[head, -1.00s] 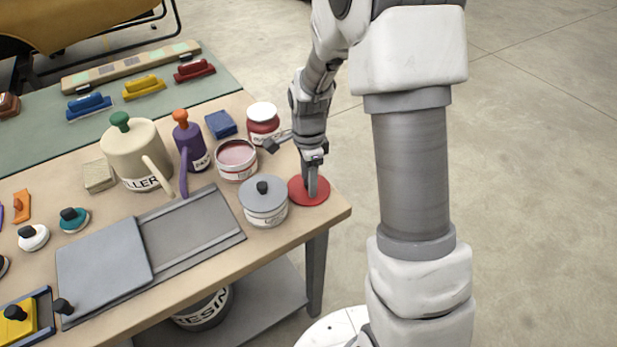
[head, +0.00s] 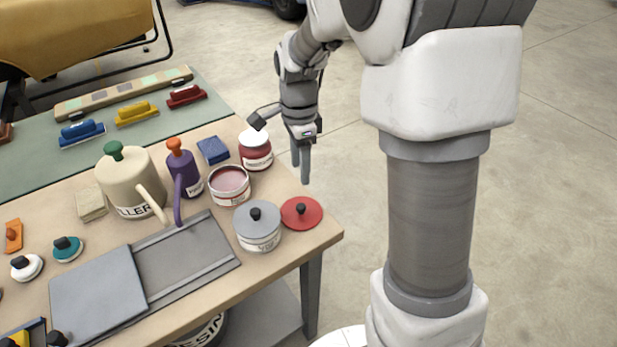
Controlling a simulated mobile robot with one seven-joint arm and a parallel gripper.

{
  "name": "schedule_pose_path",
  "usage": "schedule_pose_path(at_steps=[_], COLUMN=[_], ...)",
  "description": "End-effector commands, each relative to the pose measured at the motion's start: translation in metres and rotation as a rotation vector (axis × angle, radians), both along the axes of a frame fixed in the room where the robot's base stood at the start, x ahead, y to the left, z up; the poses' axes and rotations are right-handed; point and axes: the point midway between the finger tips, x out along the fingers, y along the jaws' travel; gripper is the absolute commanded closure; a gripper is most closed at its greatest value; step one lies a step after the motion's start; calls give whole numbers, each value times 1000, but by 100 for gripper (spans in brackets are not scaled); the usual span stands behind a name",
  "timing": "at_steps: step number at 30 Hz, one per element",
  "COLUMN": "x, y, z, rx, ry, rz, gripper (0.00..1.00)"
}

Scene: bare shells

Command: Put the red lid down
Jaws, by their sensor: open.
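The red lid (head: 313,217), a round disc with a black knob, lies flat on the tabletop near the right corner of the workbench. It is beside the grey-lidded can and nothing holds it. My gripper (head: 300,176) is open and empty, fingers pointing down, above and behind the lid and clear of it. An open can of pinkish-red content (head: 230,184) stands without a lid behind the grey-lidded can (head: 258,232).
A red jar with a white lid (head: 255,151) stands near the gripper at the bench's right edge (head: 318,250). A purple jug (head: 184,172), cream jug (head: 128,182) and grey tray (head: 185,258) crowd the bench leftward. Bare floor lies to the right.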

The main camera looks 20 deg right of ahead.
Motion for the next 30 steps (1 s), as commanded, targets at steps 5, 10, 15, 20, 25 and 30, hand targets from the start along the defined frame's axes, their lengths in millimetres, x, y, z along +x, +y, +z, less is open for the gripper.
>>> schedule_pose_path(at_steps=[5, 10, 15, 20, 25, 30], x=[-22, -60, -101, -141, -177, -197], y=[0, 0, 1, 1, 0, 0], z=[36, 77, 106, 123, 129, 129], rx=[-5, -37, -98, -182, -282, -352], ry=[-66, -159, -246, -315, -364, -387], rz=[177, 462, 750, 1017, 1263, 1416], gripper=[42, 42, 42, 42, 42, 42])
